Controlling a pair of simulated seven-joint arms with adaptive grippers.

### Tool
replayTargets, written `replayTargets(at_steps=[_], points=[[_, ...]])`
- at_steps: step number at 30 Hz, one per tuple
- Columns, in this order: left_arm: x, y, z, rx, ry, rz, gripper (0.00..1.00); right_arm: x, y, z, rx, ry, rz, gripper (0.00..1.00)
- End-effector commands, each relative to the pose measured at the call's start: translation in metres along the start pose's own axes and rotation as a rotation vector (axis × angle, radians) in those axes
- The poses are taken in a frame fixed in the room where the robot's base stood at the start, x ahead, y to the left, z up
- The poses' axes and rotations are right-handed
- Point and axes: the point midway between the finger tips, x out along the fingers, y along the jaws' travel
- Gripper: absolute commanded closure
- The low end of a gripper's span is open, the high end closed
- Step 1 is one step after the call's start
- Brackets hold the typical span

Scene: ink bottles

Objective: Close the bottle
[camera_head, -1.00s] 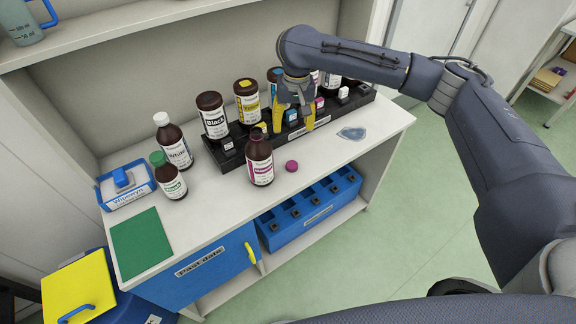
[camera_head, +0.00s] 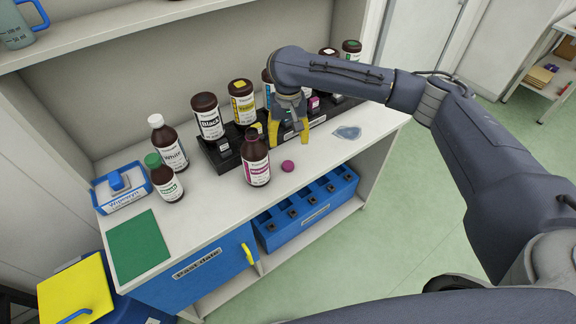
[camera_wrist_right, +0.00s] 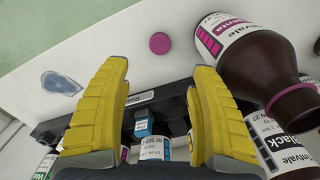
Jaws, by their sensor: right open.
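An uncapped brown bottle with a magenta label (camera_head: 257,168) stands upright on the counter, in front of the black rack. It also shows at the upper right of the right wrist view (camera_wrist_right: 240,50), with a dark open mouth. A magenta cap (camera_head: 288,166) lies on the counter just right of that bottle; it also shows in the right wrist view (camera_wrist_right: 159,43). My right gripper (camera_head: 289,140) is open and empty, with yellow fingers pointing down above the rack's front edge, behind the cap. In the right wrist view the fingers (camera_wrist_right: 160,95) are wide apart. My left gripper is not in view.
A black rack (camera_head: 318,121) with several bottles and small boxes runs along the back. A white-capped bottle (camera_head: 168,145) and a green-capped bottle (camera_head: 165,180) stand at left, near a wipes box (camera_head: 122,190) and a green mat (camera_head: 138,246). A bluish puddle (camera_head: 348,132) lies at right.

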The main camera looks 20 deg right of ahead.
Motion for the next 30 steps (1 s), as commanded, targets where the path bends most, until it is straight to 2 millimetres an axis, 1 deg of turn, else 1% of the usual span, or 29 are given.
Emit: replayTargets(at_steps=[1, 6, 13, 19, 30], points=[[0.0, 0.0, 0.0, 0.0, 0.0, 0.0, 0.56, 0.01, 0.0, 0.001, 0.001, -0.004, 0.0, 0.38], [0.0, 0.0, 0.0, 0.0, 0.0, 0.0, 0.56, 0.036, 0.0, 0.001, 0.001, -0.003, -0.001, 0.38], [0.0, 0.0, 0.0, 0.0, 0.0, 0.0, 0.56, 0.065, -0.001, 0.001, 0.0, -0.002, -0.001, 0.38], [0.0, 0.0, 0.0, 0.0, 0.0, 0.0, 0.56, 0.076, 0.0, 0.0, 0.0, -0.001, -0.001, 0.38], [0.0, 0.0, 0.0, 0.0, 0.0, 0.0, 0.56, 0.077, 0.0, 0.0, 0.0, 0.0, 0.0, 0.38]])
